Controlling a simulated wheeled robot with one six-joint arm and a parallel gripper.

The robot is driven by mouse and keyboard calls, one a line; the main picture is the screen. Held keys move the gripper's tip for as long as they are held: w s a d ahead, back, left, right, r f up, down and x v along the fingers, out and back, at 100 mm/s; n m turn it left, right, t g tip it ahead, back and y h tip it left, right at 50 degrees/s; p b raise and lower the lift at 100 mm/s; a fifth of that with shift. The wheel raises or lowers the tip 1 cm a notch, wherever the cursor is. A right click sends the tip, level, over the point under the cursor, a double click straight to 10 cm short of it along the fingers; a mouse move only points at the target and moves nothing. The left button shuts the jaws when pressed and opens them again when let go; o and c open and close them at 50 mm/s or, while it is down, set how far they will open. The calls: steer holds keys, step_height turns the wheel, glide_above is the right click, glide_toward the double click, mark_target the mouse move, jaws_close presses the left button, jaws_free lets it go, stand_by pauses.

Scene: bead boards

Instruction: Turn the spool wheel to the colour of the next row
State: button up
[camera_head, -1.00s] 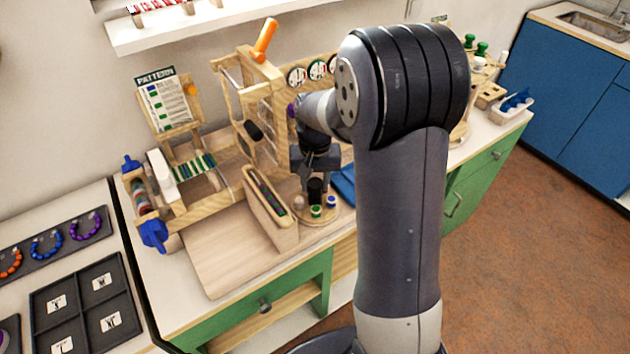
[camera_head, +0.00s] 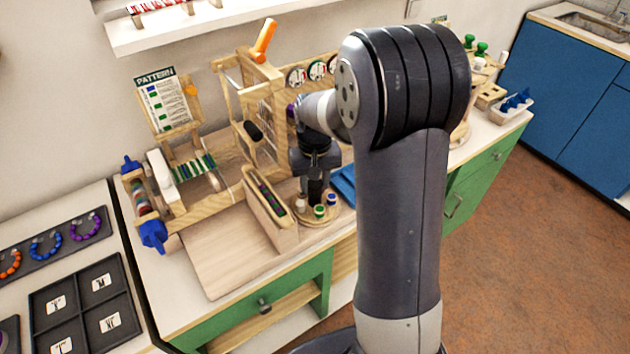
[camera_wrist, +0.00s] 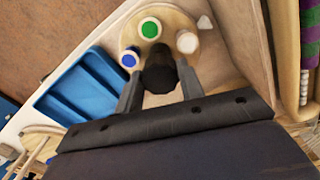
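The spool wheel (camera_head: 322,219) is a round light-wood disc on the bench, with a green spool (camera_head: 319,211), a blue spool (camera_head: 332,198) and a white spool (camera_head: 300,204). It also shows in the wrist view (camera_wrist: 172,17), where a black knob (camera_wrist: 159,70) stands up from it. My gripper (camera_wrist: 160,80) has a finger on each side of the knob, apparently pressed against it. In the head view my gripper (camera_head: 316,192) points down over the wheel and hides the knob. The pattern card (camera_head: 162,105) stands upright at the back left; its coloured rows are small.
A wooden loom-like frame (camera_head: 238,92) with an orange handle (camera_head: 264,40) stands behind and left of the wheel. A narrow wooden holder (camera_head: 283,238) stands close on its left. A blue tray (camera_wrist: 85,85) lies beside the wheel. The bare board (camera_head: 215,255) is clear.

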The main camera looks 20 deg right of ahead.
steer(key=o, duration=0.4)
steer(key=shift+o, duration=0.2)
steer(key=shift+r, duration=0.1)
step_height(320, 180, up, 11)
steer(key=shift+f, duration=0.2)
step_height(320, 180, down, 11)
steer(key=shift+r, duration=0.1)
stand_by(0.6)
stand_by(0.4)
